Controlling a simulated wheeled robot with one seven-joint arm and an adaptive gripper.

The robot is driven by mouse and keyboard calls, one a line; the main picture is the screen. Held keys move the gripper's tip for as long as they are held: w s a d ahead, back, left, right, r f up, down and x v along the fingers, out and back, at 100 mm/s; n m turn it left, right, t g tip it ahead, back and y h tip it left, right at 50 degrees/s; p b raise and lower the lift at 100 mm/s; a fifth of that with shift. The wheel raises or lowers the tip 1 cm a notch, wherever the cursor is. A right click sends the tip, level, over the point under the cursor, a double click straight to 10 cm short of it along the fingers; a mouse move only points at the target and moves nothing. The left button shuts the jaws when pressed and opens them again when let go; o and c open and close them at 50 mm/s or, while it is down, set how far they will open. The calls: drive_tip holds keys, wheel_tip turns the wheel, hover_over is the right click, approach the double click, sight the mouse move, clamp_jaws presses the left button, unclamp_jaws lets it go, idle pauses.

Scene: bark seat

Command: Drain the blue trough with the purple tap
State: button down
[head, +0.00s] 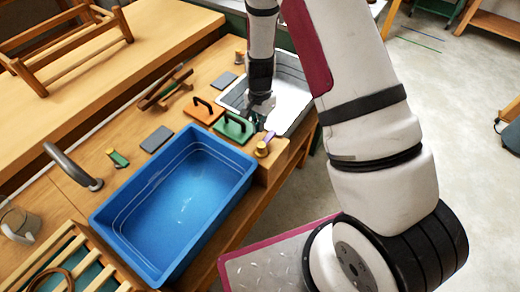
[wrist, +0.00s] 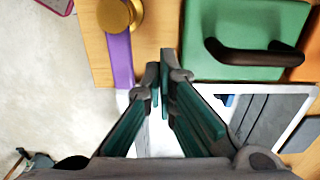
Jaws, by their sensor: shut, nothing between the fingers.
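The blue trough (head: 165,215) is set in the wooden bench in the head view. Its inside is blue with pale lines and a small glint; I cannot tell how much water it holds. The purple tap has a round brass knob and a flat purple lever (wrist: 121,62). It stands at the trough's right far corner, and its brass knob (head: 262,149) shows in the head view. My gripper (head: 262,108) is shut and empty, just beyond the tap. In the wrist view my fingertips (wrist: 161,78) are close together, right of the purple lever and apart from it.
A green handled plate (head: 232,130) and an orange handled plate (head: 203,112) lie between the trough and a pale metal basin (head: 235,94). My gripper is over the basin's near edge. A curved grey spout (head: 72,165) stands left of the trough. Open floor lies to the right.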

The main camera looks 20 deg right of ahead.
drive_tip(key=shift+f, duration=0.55)
drive_tip(key=shift+s+d+p, duration=0.35)
drive_tip(key=shift+s+d, duration=0.1)
drive_tip(key=shift+s, duration=0.35)
drive_tip(key=shift+s+d+p, duration=0.35)
drive_tip(key=shift+s+d, duration=0.05)
drive_tip(key=shift+s, duration=0.4)
drive_tip(key=shift+s+d+p, duration=0.35)
drive_tip(key=shift+s+d, duration=0.1)
drive_tip(key=shift+s, duration=0.35)
drive_tip(key=shift+r+p, duration=0.8)
drive_tip(key=shift+r, duration=1.3)
drive_tip(key=shift+w, duration=0.1)
drive_tip(key=s+a+p, duration=0.2)
drive_tip(key=s+p, duration=0.2)
drive_tip(key=s, duration=0.3)
drive_tip(key=shift+s+a, duration=0.15)
drive_tip(key=shift+a, duration=0.15)
